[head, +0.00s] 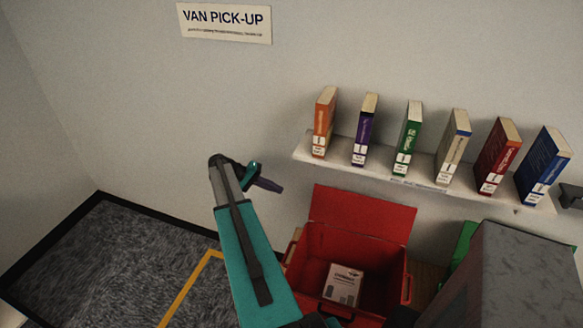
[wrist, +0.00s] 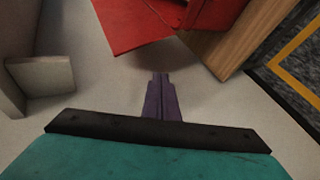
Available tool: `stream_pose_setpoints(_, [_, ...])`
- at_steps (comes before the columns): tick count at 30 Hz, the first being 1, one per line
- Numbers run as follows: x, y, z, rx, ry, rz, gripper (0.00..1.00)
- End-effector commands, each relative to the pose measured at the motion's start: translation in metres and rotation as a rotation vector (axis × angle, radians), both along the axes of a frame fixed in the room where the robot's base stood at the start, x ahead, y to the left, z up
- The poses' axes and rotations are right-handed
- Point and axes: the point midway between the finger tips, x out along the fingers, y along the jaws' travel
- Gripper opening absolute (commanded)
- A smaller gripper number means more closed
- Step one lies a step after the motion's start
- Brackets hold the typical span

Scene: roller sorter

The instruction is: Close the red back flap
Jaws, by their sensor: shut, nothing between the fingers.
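The red crate (head: 340,240) stands open below the wall shelf. Its red back flap (head: 362,213) stands up at the rear edge, leaning toward the wall. A white box (head: 343,284) lies inside the crate. My gripper (head: 270,186) is in front of the wall, to the left of the flap and above it in the picture. Its purple fingers are shut and empty. In the wrist view the fingertips (wrist: 160,76) point toward the red flap (wrist: 130,25), with a gap between them. The crate's front is partly hidden by my arm.
A wall shelf (head: 440,193) with several upright books runs just above and behind the flap. A green container (head: 463,245) shows at the right, partly hidden. A wooden surface (wrist: 215,40) lies under the crate. The floor mat (head: 110,250) at the left is clear.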

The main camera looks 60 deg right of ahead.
Motion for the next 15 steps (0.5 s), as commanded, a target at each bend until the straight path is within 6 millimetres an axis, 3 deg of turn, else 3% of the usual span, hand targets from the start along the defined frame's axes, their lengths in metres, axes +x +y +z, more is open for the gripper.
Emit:
stream_pose_setpoints(1, [-0.006, -0.020, 0.015, -0.032, 0.006, -0.030, 0.00])
stream_pose_setpoints(6, [-0.025, -0.057, 0.050, -0.112, 0.026, -0.097, 0.00])
stream_pose_setpoints(10, [-0.034, -0.070, 0.064, -0.144, 0.034, -0.122, 0.00])
stream_pose_setpoints(15, [-0.037, -0.073, 0.067, -0.152, 0.037, -0.128, 0.00])
